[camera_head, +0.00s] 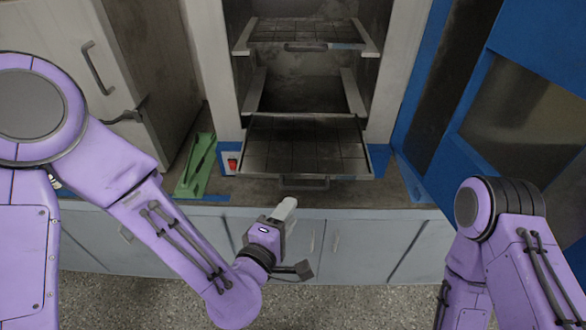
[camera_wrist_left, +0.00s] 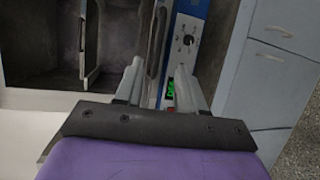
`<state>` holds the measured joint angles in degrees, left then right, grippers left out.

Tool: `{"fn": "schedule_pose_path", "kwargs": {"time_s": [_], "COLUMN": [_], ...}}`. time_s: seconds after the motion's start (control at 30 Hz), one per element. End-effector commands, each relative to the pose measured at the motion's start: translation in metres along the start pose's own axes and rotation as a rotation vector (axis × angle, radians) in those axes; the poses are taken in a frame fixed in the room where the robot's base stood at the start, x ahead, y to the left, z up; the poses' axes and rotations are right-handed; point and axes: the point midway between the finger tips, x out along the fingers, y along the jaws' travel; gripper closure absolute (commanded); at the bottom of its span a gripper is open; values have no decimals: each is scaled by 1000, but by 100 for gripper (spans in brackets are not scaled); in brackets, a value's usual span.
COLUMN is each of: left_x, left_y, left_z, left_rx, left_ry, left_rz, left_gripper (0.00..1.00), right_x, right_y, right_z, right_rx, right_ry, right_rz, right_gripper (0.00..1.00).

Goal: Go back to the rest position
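The sieve shaker (camera_head: 225,95) is a pale upright machine with an open front. My left gripper (camera_head: 285,210) is in front of the counter, below and apart from the lower tray. In the left wrist view its two fingers (camera_wrist_left: 158,85) stand apart with nothing between them.
A green object (camera_head: 196,165) lies on the counter left of the machine. A grey cabinet (camera_head: 60,50) with a handle stands at the left. Blue-framed equipment (camera_head: 480,100) stands at the right. The speckled floor (camera_head: 360,305) in front is clear.

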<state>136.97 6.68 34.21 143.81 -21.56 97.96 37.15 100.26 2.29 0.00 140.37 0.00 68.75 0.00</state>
Motion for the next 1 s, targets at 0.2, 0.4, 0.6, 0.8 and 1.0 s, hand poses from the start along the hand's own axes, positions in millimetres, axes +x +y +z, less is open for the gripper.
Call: {"fn": "schedule_pose_path", "kwargs": {"time_s": [0.2, 0.4, 0.6, 0.8, 1.0], "left_x": [0, -12, -88, -180, -213], "left_y": [-4, -137, -288, -384, -410], "left_z": [3, -74, -153, -202, -200], "left_rx": [102, 584, 815, 881, 878], "left_ry": [-17, 32, 0, -24, -62], "left_rz": [-24, -420, -875, -1201, -1285], "left_gripper": [61, 61, 61, 61, 61], "right_x": [0, 22, 51, 75, 80], "right_y": [0, -2, -5, -7, -7], "right_z": [0, 9, 21, 31, 33], "right_rx": [0, 0, 0, 0, 0], "right_ry": [0, 0, 0, 0, 0], "right_rz": [0, 0, 0, 0, 0], "right_gripper": [57, 57, 57, 57, 57]}}
